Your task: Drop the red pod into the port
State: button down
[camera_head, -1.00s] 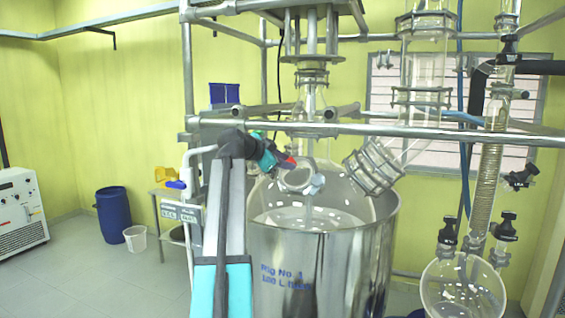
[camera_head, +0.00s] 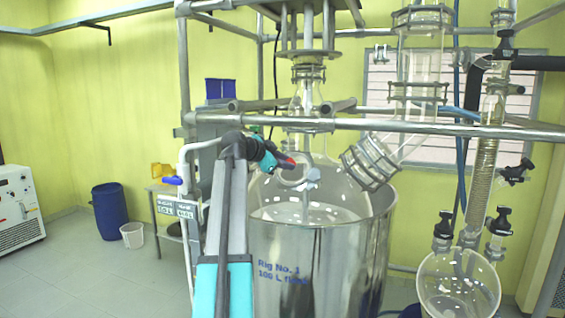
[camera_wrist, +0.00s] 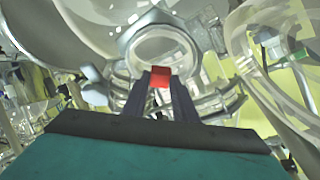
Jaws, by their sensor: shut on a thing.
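The red pod (camera_wrist: 161,77) sits between the tips of my gripper (camera_wrist: 160,82) in the wrist view. My gripper is shut on it. In the head view my gripper (camera_head: 286,161) reaches in from the left, and a small red patch of the pod (camera_head: 290,163) shows at its end. The port (camera_head: 293,182) is a short glass neck with a pale ring on the reactor's upper side, just below and around the gripper tip. In the wrist view the port's round ring (camera_wrist: 160,31) lies just beyond the pod. I cannot tell whether the pod touches it.
The steel vessel (camera_head: 325,262) stands below the port. A horizontal steel rail (camera_head: 420,126) crosses above it. A clamped slanted glass pipe (camera_head: 370,163) is close on the right. The floor at left is open, with a blue drum (camera_head: 110,210).

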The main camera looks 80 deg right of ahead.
jog(key=shift+s+d+f, duration=0.15)
jog(key=shift+d+f, duration=0.45)
jog(key=shift+d, duration=0.1)
jog(key=shift+d, duration=0.1)
jog(key=c, duration=1.4)
grip_release()
jog(key=shift+o, duration=0.2)
jog(key=b+v, duration=0.5)
jog(key=v, duration=0.8)
jog(key=shift+a, duration=0.35)
dwell(0.4)
